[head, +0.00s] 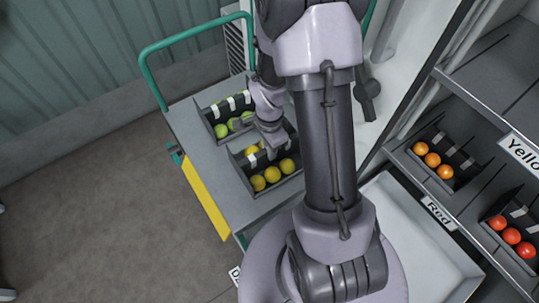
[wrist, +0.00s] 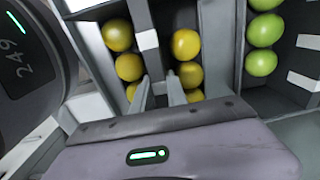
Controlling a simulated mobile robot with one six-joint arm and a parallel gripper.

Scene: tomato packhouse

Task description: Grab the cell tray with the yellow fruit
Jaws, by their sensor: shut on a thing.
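The cell tray (head: 283,187) with yellow fruit (head: 272,174) stands on the grey cart top in the head view. Its dark walls and a white-marked middle divider (wrist: 147,40) show in the wrist view, with a row of yellow fruit (wrist: 185,44) on each side. My gripper (head: 270,138) reaches down over this tray from behind. In the wrist view its two fingers (wrist: 160,88) are shut on the tray at the middle divider. My arm hides part of the tray in the head view.
A tray with green fruit (head: 221,131) stands right behind it on the cart (head: 207,160), which has a green rail (head: 151,72). On the right, shelves hold a tray of orange fruit (head: 432,160) and one of red fruit (head: 511,236). Labels read "Yello" (head: 522,152) and "Red" (head: 438,212).

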